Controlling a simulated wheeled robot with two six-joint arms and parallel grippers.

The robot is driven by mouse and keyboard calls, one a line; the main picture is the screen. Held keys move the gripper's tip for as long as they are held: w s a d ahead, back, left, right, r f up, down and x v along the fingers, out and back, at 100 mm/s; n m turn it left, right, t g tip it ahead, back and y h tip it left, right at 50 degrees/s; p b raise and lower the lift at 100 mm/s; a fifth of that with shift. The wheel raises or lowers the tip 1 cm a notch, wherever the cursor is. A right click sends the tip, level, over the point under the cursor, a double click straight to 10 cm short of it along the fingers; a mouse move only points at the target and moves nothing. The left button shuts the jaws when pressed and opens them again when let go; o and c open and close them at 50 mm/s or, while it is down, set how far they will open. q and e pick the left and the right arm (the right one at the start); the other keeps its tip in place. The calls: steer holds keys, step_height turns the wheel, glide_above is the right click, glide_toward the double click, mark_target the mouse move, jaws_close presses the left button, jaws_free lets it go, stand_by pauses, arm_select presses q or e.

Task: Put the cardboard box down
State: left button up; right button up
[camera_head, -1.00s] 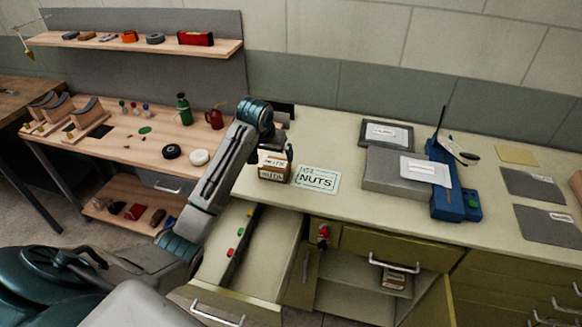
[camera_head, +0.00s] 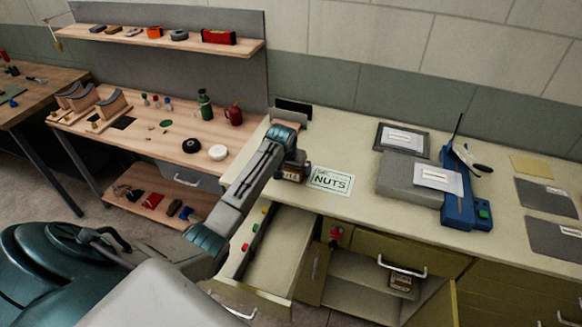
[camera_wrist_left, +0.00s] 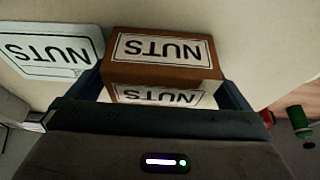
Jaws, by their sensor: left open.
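The cardboard box (camera_head: 292,175), brown with white NUTS labels, stands on the pale counter just left of the flat NUTS card (camera_head: 330,181). In the left wrist view the box (camera_wrist_left: 165,48) sits between the two fingers of my left gripper (camera_wrist_left: 162,92), and the NUTS card (camera_wrist_left: 48,50) lies beside it. The gripper is open around the box. In the head view my left wrist hides much of the box. My right gripper is not in view.
An open drawer (camera_head: 275,252) is below the box, with an open cupboard (camera_head: 360,283) right of it. A grey case (camera_head: 408,176) and a blue device (camera_head: 460,205) stand to the right. Counter between card and case is clear.

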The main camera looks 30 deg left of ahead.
arm_select(q)
steer(key=c, duration=1.3)
steer(key=shift+o, duration=0.2)
steer(key=shift+w, duration=0.1)
